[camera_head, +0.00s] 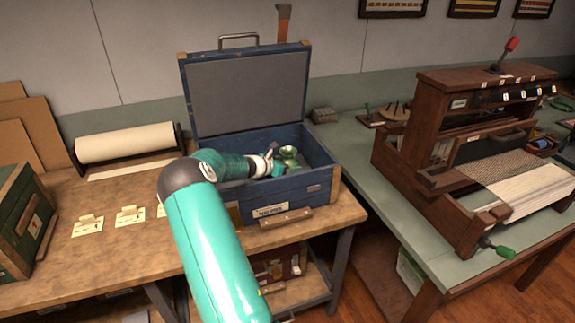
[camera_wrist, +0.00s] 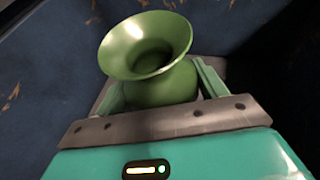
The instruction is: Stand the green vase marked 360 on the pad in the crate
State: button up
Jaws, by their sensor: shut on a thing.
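The green vase (camera_wrist: 165,85) has a flared rim and stands between the fingers of my gripper (camera_wrist: 160,95) in the wrist view. The fingers are shut on its body. In the head view the vase (camera_head: 289,154) is inside the open blue crate (camera_head: 318,152), with my gripper (camera_head: 275,160) reaching in from the left. The vase looks roughly upright. I cannot see its base, a 360 mark or the pad, so I cannot tell whether it touches the pad.
The crate's lid (camera_head: 248,92) stands open at the back. The crate sits on a wooden workbench (camera_head: 120,250) with a paper roll (camera_head: 125,142) and several tags to the left. A loom (camera_head: 480,150) stands on the green table (camera_head: 400,230) at right.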

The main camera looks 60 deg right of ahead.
jog(key=o, duration=1.2)
jog(key=shift+f, duration=0.1)
jog(key=shift+w+a+r, duration=0.1)
jog(key=shift+a+r, duration=0.1)
jog(key=v, duration=1.1)
jog(key=shift+a+r, duration=0.2)
jog(key=shift+a, duration=0.05)
